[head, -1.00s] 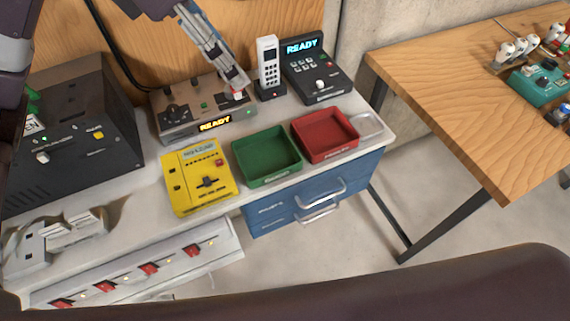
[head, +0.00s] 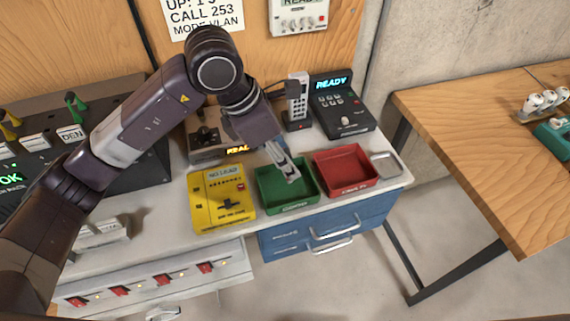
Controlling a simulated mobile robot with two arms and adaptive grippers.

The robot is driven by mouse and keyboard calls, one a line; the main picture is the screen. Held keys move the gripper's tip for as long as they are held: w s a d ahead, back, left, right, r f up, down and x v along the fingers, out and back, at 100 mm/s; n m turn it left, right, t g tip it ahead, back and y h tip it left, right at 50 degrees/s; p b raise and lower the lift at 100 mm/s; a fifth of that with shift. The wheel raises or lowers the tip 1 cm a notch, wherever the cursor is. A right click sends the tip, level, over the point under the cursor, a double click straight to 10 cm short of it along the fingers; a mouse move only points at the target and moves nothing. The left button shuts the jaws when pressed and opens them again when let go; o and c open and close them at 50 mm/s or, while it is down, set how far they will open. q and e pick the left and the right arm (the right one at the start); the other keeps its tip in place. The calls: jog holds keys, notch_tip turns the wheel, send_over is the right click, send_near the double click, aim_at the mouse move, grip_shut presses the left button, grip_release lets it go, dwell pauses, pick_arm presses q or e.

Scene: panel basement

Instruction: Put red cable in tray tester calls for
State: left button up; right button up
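My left gripper (head: 286,168) reaches in from the left and points down over the green tray (head: 300,206). Its fingers look close together, but I cannot tell whether they are shut or hold anything. I cannot make out a red cable in view. The red tray (head: 346,190) stands just right of the green tray and looks empty. My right gripper is not in view.
A handset (head: 297,101) and a dark console (head: 342,105) reading READY stand behind the trays. A grey panel device (head: 207,143) is partly hidden by my arm. A blue drawer unit (head: 325,228) is below. A wooden table (head: 480,140) is at the right.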

pick_arm(q)
notch_tip(320, 180, down, 4)
jog(key=shift+f+p, duration=0.1)
jog(key=shift+p, duration=0.4)
jog(key=shift+f+b, duration=0.4)
jog(key=shift+b, duration=0.15)
jog(key=shift+f+b, duration=0.25)
jog(key=shift+b, duration=0.15)
jog(key=o, duration=1.1)
jog(key=shift+r, duration=0.1)
